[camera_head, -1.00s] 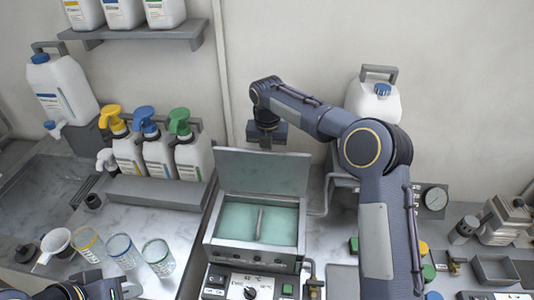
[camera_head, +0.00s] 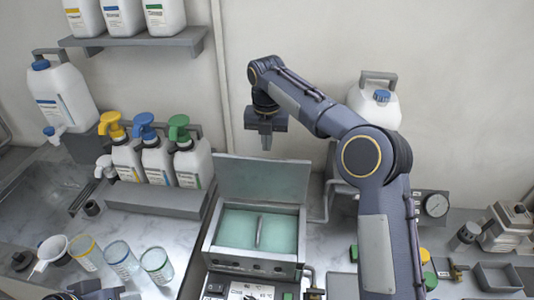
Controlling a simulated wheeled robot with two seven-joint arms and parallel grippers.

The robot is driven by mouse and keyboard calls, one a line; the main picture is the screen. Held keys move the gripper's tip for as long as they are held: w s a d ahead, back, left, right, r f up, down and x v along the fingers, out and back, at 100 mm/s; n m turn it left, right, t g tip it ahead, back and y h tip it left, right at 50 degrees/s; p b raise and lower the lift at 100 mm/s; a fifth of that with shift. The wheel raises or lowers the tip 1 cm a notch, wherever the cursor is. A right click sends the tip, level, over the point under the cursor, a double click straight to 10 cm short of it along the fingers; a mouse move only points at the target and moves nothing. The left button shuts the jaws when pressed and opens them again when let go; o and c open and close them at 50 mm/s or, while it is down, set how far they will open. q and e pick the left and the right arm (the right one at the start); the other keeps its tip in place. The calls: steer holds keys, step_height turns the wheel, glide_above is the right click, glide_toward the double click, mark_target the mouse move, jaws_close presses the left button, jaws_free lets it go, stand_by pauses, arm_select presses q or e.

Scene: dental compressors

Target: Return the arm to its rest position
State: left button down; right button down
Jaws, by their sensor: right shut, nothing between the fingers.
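My right arm (camera_head: 385,225) rises from the lower right, bends at the elbow and reaches left above the bath. My right gripper (camera_head: 266,140) hangs from its end, pointing down, shut and empty. It is above and behind the raised lid (camera_head: 262,178) of a metal bath (camera_head: 250,262) that holds pale green liquid. A small part of my left arm (camera_head: 88,290) shows at the bottom left edge; its fingers cannot be made out.
Pump bottles with yellow, blue and green heads (camera_head: 150,155) stand left of the bath.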

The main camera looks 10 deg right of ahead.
steer(key=s+d+r+m+t+y+b, duration=0.1)
steer(key=s+d+r+m, duration=0.2)
steer(key=s+d+m, duration=0.5)
steer(key=s+d+r+m+t+y+b, duration=0.1)
steer(key=s+d+r+m, duration=0.25)
steer(key=s+m, duration=0.65)
steer(key=s+f+m+t+y+b, duration=0.1)
steer(key=s+f+m, duration=0.5)
steer(key=s+m, duration=0.2)
steer(key=s+f+m+t+y+b, duration=0.1)
steer(key=s+f+m+t, duration=0.1)
steer(key=s+f+m, duration=0.4)
steer(key=s+m, duration=0.3)
steer(key=s, duration=0.3)
steer(key=shift+s+d, duration=0.2)
steer(key=shift+d, duration=0.05)
